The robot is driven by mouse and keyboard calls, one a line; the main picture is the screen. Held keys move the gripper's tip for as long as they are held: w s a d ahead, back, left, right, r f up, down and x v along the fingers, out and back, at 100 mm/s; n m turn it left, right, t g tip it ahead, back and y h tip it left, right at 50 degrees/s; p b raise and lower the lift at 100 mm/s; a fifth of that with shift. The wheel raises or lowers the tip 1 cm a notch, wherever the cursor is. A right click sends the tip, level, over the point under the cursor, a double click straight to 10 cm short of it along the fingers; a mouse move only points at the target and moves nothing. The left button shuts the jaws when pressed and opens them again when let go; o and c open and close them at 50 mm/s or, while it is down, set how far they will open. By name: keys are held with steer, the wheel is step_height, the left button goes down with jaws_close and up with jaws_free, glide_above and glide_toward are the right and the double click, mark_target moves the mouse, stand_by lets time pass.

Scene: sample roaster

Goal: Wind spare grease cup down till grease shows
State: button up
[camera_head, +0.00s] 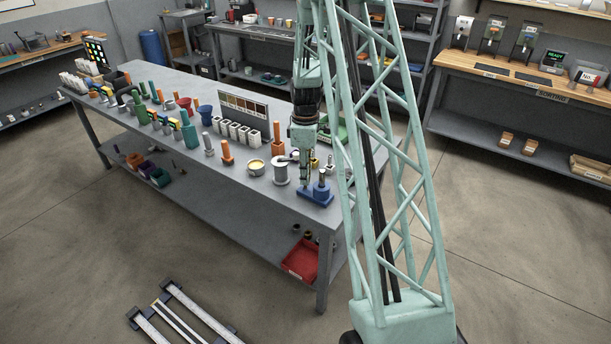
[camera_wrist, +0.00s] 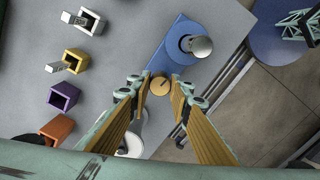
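A round brass-coloured cap (camera_wrist: 160,86), which looks like the spare grease cup, sits at one end of a blue base block (camera_wrist: 166,62). In the head view the blue base (camera_head: 316,197) stands near the table's front right corner. A silver cylinder (camera_wrist: 196,46) rises from the other end of the base and also shows in the head view (camera_head: 321,180). My gripper (camera_wrist: 161,80) points down with one finger on each side of the brass cap. I cannot tell whether the fingertips touch it. In the head view my gripper (camera_head: 305,182) hides the cap. No grease is clearly visible.
A silver spool-like piece (camera_head: 280,172) stands just left of the base. A cup with yellowish contents (camera_head: 256,167) is farther left. Small open boxes, including a purple one (camera_wrist: 64,95) and an orange one (camera_wrist: 57,129), line the left of the wrist view. The table edge is close on the right.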

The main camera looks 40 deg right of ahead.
steer(key=shift+c, duration=1.2)
steer(key=shift+m, duration=0.4)
steer(key=m, duration=0.3)
steer(key=shift+m+b, duration=0.3)
steer(key=shift+b, duration=0.05)
steer(key=m, duration=0.5)
steer(key=m+b, duration=0.1)
steer(key=m, duration=0.4)
steer(key=shift+m, duration=2.6)
